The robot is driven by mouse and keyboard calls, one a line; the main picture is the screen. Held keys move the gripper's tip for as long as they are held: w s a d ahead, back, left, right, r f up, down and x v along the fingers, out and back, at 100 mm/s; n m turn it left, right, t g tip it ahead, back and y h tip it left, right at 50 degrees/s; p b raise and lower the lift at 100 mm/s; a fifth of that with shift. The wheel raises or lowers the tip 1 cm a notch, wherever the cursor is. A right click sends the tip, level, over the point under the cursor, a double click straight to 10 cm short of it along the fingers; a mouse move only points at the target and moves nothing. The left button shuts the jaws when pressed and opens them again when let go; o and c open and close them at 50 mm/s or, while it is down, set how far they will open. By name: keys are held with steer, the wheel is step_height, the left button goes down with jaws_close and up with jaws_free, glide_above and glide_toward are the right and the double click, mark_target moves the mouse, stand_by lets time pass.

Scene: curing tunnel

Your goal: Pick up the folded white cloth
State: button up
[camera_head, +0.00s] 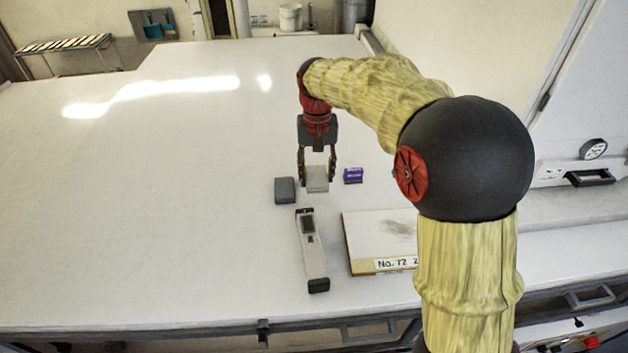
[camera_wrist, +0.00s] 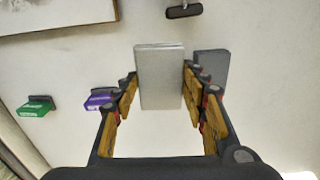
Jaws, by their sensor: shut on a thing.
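The folded white cloth (camera_head: 317,179) is a small pale grey-white block in the head view, above the white table between my gripper's fingers. In the wrist view the cloth (camera_wrist: 160,77) stands out between the fingertips, with a fold line along its top edge. My gripper (camera_head: 317,174) points down and is shut on the cloth, one finger on each side. The gripper also shows in the wrist view (camera_wrist: 160,90). Whether the cloth's underside touches the table is hard to tell.
A dark grey block (camera_head: 285,190) lies close left of the cloth, a purple box (camera_head: 353,175) close right. A long grey device (camera_head: 312,250) and a labelled board (camera_head: 376,236) lie nearer. A green box (camera_wrist: 35,107) shows in the wrist view. The table's left side is clear.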

steer(key=s+d+r+b, duration=0.2)
steer(key=s+r, duration=0.4)
steer(key=s, duration=0.5)
steer(key=shift+r, duration=0.3)
steer(key=o, duration=0.4)
steer(key=c, duration=0.4)
steer(key=shift+d+r, duration=0.1)
steer(key=shift+d, duration=0.05)
steer(key=shift+c, duration=0.2)
